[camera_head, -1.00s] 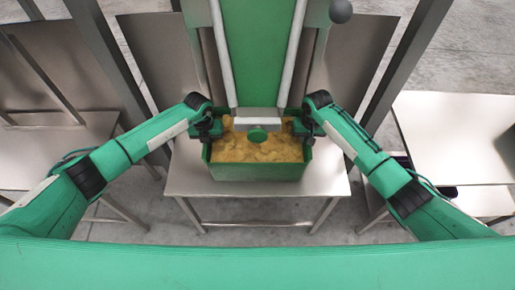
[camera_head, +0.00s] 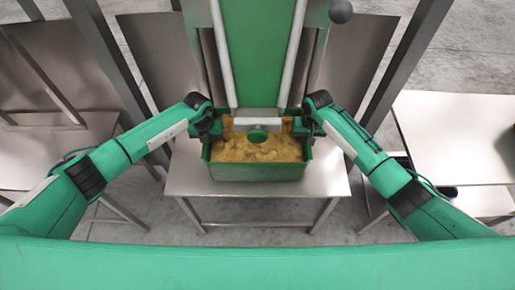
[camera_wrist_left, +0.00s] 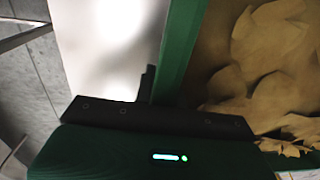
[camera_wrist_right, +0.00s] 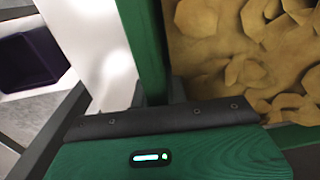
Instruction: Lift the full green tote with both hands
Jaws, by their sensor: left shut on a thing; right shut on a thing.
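The green tote (camera_head: 257,173) is over the middle of a metal table and looks level. It is filled with yellowish-tan lumpy pieces (camera_head: 240,149). My left gripper (camera_head: 213,130) is shut on the tote's left side wall, and my right gripper (camera_head: 303,130) is shut on its right side wall. The left wrist view shows the tote's green wall (camera_wrist_left: 181,50) running into the left jaws. The right wrist view shows the opposite wall (camera_wrist_right: 144,45) at the right jaws. The fingertips are mostly hidden. I cannot tell whether the tote's base touches the table.
The metal table (camera_head: 260,208) has bare top in front and at both sides. A green column with pale rails (camera_head: 257,60) covers the tote's far part. Grey posts (camera_head: 110,60) stand on both sides. Another table (camera_head: 465,130) is at right. A dark purple crate (camera_wrist_right: 28,58) sits beyond my right gripper.

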